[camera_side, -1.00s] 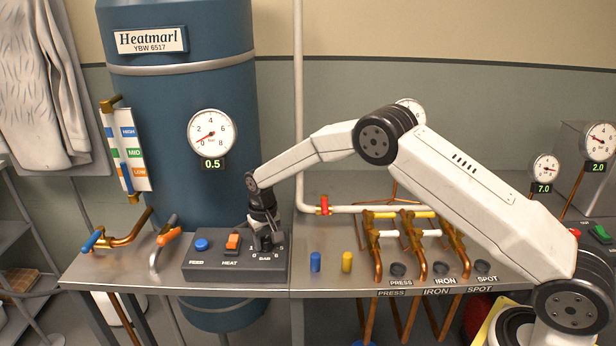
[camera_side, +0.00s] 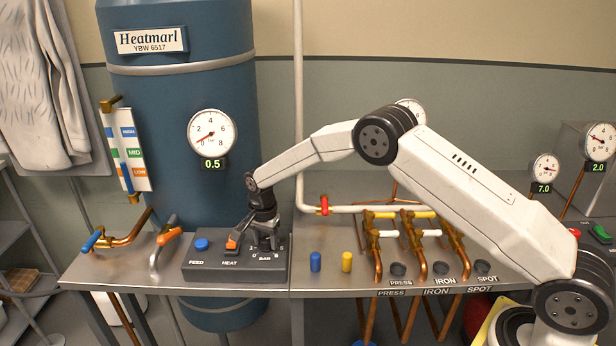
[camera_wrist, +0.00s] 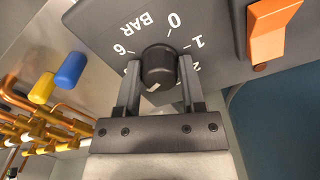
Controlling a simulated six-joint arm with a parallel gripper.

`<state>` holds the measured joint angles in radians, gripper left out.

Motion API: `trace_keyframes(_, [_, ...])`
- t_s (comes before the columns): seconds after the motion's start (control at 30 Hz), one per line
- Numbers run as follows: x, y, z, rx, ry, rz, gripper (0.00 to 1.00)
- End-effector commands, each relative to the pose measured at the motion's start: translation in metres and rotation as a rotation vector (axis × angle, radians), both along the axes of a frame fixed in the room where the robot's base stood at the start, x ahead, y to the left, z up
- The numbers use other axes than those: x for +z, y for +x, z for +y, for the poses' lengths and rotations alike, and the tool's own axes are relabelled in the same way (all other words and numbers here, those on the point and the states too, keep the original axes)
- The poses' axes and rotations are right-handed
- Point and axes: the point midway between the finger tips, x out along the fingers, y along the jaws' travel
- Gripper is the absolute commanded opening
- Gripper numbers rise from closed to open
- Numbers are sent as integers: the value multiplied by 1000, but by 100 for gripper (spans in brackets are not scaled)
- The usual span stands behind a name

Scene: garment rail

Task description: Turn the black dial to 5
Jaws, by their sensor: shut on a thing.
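The black dial (camera_wrist: 158,66) sits on the dark control panel (camera_wrist: 100,25). My gripper (camera_wrist: 158,88) is shut on the dial, one finger on each side of it. A white mark on the dial faces my palm, slightly to the left in the wrist view. The 0, 1, 2 and 6 of the BAR scale show around the dial; the numbers on the palm side are hidden by my gripper.
An orange rocker switch (camera_side: 231,246) marked HEAT stands close left of my gripper, with a blue FEED button (camera_side: 202,244) beyond it. Blue (camera_side: 316,262) and yellow (camera_side: 347,262) pegs stand right of the panel. The tank gauge (camera_side: 211,133) shows 0.5.

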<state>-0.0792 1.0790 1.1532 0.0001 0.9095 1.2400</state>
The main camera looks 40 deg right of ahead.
Motion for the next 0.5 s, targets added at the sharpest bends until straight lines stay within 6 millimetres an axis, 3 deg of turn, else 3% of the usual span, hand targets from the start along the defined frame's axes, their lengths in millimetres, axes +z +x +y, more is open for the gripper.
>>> trace_keyframes(0.5, [1, 0, 0, -362, 0, -1, 0])
